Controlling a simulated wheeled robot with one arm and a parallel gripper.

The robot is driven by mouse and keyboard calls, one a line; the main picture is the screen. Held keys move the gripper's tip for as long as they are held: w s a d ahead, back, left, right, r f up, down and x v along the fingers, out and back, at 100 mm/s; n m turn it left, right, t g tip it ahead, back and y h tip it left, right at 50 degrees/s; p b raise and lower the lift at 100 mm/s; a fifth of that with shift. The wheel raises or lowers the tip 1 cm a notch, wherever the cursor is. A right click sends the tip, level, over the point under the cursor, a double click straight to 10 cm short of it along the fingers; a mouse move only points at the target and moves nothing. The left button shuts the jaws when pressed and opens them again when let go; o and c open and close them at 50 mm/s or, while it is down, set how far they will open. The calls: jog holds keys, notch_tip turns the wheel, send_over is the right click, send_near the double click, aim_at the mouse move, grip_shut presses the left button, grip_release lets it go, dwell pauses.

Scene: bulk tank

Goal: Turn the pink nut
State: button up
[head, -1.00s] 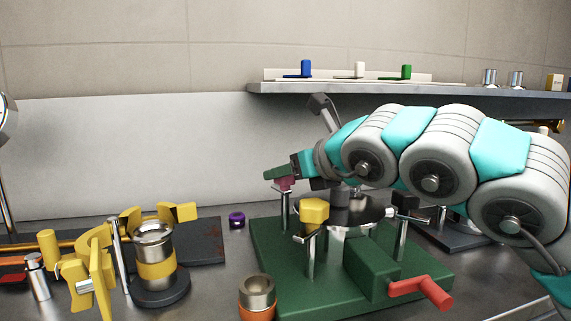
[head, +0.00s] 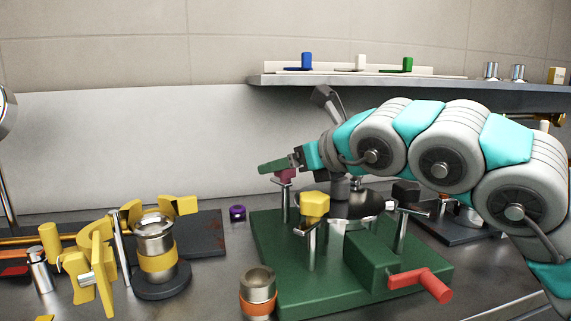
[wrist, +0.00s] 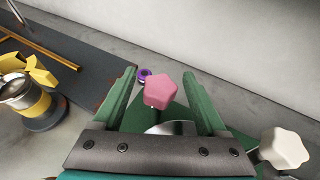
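The pink nut (head: 285,175) is a lobed knob on top of a metal post at the back left of the green fixture (head: 270,245). In the wrist view the pink nut (wrist: 163,92) shows between the two green fingers of my gripper (wrist: 158,76), with gaps on both sides. The fingers are apart and hold nothing. In the head view my gripper (head: 272,166) is level with the nut's top, and one green finger partly hides the nut.
A yellow nut (head: 315,205), a black nut (head: 406,190) and a red crank (head: 424,281) are on the same fixture. A white nut (wrist: 284,148) shows in the wrist view. Yellow parts and a metal cup (head: 154,232) stand left.

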jog(key=shift+v, duration=3.95)
